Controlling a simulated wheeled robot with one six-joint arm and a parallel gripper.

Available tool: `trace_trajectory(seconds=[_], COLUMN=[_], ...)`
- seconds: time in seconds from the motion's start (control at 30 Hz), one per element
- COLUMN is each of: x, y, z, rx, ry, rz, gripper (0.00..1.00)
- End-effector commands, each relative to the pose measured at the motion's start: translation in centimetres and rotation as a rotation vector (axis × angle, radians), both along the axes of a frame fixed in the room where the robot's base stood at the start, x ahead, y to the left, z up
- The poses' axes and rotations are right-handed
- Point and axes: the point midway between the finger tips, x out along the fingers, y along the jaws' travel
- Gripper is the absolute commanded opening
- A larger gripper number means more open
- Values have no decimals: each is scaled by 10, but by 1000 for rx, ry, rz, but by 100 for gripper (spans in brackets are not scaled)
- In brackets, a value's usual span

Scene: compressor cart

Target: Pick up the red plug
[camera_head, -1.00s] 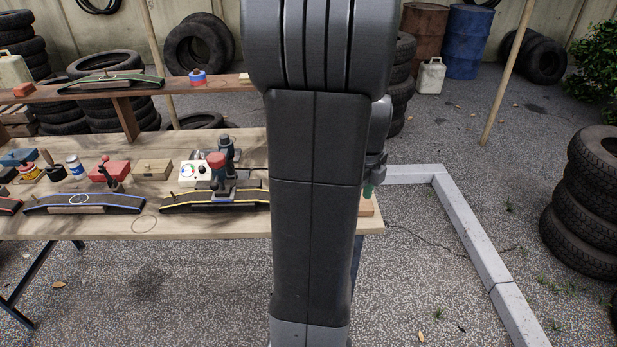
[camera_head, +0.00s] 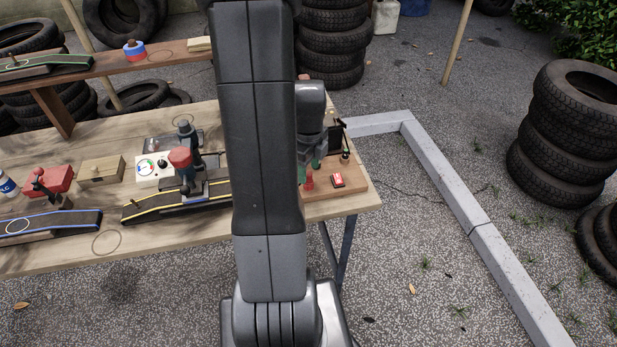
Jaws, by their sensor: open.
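A small red upright piece (camera_head: 308,182), which looks like the red plug, stands on a wooden board (camera_head: 345,197) at the table's right end. My arm hides the board's left part. My gripper (camera_head: 311,167) is partly hidden behind my arm. It points down with green fingertips, open, just above and close to the red piece. I cannot tell whether the fingers are around it or touch it.
The board also bears a red-and-white switch (camera_head: 337,180) and a dark upright part (camera_head: 345,150). Left on the table (camera_head: 60,258) are a red-topped tool (camera_head: 181,160), a white dial box (camera_head: 152,168) and a wooden block (camera_head: 102,170). Tyres (camera_head: 548,120) stand right.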

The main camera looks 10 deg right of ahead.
Motion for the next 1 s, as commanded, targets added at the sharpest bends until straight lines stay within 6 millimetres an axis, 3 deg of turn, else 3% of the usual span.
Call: trace_trajectory(seconds=[0.2, 0.47, 0.5, 0.73, 1.0], x=[0, 0, 0, 0, 0], y=[0, 0, 0, 0, 0], z=[-23, -26, -26, -26, -25], rx=[1, 0, 0, 0, 0], ry=[2, 0, 0, 0, 0], rz=[0, 0, 0, 0, 0], gripper=[47, 47, 46, 0, 0])
